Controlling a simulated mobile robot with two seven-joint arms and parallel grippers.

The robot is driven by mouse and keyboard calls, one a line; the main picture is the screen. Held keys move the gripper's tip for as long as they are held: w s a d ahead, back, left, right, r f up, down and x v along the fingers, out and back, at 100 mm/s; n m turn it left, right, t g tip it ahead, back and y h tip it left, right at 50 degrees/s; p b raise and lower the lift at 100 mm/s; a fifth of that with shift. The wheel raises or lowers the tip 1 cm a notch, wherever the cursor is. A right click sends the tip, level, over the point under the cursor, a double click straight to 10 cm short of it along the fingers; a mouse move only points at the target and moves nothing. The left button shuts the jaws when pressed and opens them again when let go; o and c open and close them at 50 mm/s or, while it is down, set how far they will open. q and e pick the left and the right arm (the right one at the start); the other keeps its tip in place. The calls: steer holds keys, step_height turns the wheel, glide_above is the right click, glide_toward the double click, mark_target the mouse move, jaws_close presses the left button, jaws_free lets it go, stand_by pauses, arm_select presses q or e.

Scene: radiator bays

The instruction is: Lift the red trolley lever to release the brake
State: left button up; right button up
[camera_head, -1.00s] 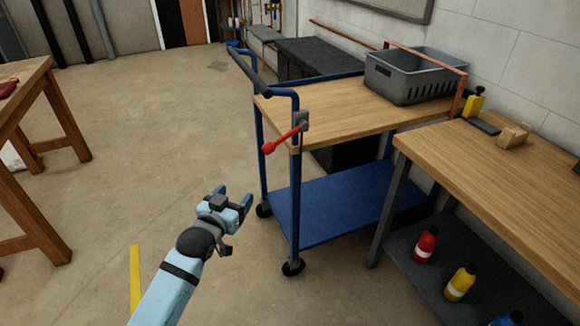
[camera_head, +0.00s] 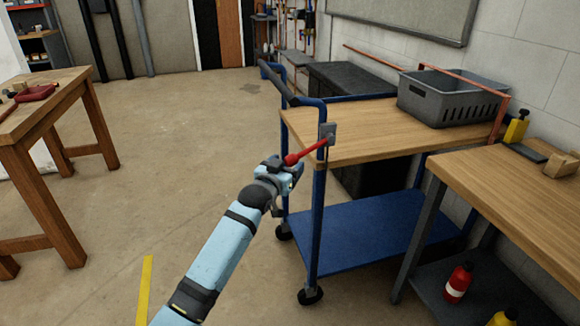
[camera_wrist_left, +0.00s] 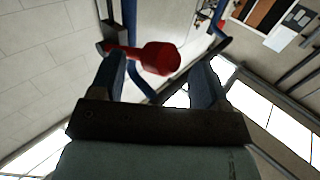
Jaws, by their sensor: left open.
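The red lever (camera_head: 308,152) is on the near corner post of the blue trolley (camera_head: 352,228), fixed to a grey bracket (camera_head: 327,133). It points left and slightly down, ending in a round red knob. My left gripper (camera_head: 284,168) is at the knob in the head view, hiding part of it. In the left wrist view the knob (camera_wrist_left: 160,58) shows between the two open fingers of the left gripper (camera_wrist_left: 158,78), near their tips. I cannot tell whether a finger touches it. My right gripper is not in view.
A grey basket (camera_head: 450,98) stands on the trolley's wooden top. A wooden workbench (camera_head: 510,185) with bottles below is close on the right. A wooden table (camera_head: 50,115) stands at the left. The floor (camera_head: 175,160) between is clear.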

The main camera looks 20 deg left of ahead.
arm_select(q)
steer(key=shift+w+d, duration=0.15)
steer(key=shift+w, duration=0.9)
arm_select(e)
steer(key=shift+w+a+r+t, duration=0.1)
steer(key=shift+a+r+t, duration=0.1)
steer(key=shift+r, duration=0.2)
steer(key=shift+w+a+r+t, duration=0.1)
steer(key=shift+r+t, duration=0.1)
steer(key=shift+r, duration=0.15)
arm_select(q)
steer(key=c, duration=1.2)
steer(key=shift+o, duration=0.2)
steer(key=shift+r, duration=0.2)
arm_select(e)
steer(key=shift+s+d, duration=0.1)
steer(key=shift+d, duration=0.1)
